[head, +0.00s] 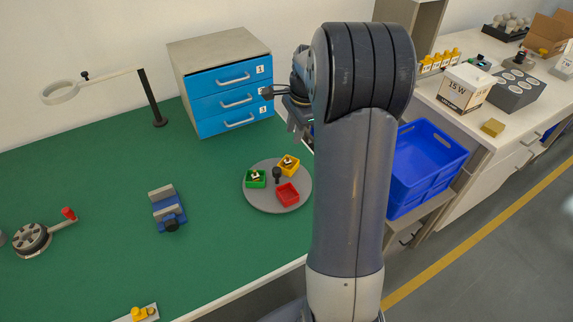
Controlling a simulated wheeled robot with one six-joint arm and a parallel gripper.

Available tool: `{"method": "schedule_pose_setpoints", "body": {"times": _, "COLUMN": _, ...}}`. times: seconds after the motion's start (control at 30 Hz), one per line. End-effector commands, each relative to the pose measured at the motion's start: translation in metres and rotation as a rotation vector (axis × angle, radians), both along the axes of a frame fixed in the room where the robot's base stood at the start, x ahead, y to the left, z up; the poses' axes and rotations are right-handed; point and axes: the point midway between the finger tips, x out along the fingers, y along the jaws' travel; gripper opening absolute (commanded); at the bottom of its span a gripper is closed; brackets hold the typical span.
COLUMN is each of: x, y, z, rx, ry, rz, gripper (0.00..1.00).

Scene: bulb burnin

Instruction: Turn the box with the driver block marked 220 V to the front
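A round grey turntable (262,200) stands on the green table with a short black knob (277,174) at its middle. It bears a green box (249,183) on the left, a yellow box (294,173) at the back right and a red box (288,201) at the front. The green and yellow boxes each hold a small block with light and dark parts. The red box looks empty. No 220 V marking is readable at this size. My gripper (299,124) hangs above and behind the turntable, apart from it, partly hidden by my arm. Its finger opening is unclear.
A blue drawer cabinet (226,103) stands behind the turntable. A small blue vise (170,213), a crank device (33,240) and a magnifier stand (151,98) are to the left. A blue crate (428,168) is right of my arm. Green table between vise and turntable is clear.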

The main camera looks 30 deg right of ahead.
Motion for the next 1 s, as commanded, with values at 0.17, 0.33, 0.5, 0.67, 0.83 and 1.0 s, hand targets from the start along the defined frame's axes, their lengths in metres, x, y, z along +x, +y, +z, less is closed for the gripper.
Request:
{"method": "schedule_pose_setpoints", "body": {"times": 0.17, "x": 0.0, "y": 0.0, "z": 0.0, "rx": 0.0, "ry": 0.0, "rz": 0.0, "gripper": 0.3}}
{"method": "schedule_pose_setpoints", "body": {"times": 0.33, "x": 0.0, "y": 0.0, "z": 0.0, "rx": 0.0, "ry": 0.0, "rz": 0.0, "gripper": 0.3}}
{"method": "schedule_pose_setpoints", "body": {"times": 0.5, "x": -0.001, "y": 0.009, "z": 0.002, "rx": -0.018, "ry": 0.009, "rz": 0.089, "gripper": 0.44}}
{"method": "schedule_pose_setpoints", "body": {"times": 0.67, "x": -0.007, "y": 0.034, "z": 0.006, "rx": -0.079, "ry": 0.044, "rz": 0.403, "gripper": 0.47}}
{"method": "schedule_pose_setpoints", "body": {"times": 0.83, "x": -0.013, "y": 0.056, "z": 0.008, "rx": -0.129, "ry": 0.08, "rz": 0.713, "gripper": 0.47}}
{"method": "schedule_pose_setpoints", "body": {"times": 1.0, "x": -0.016, "y": 0.063, "z": 0.005, "rx": -0.147, "ry": 0.096, "rz": 0.844, "gripper": 0.47}}
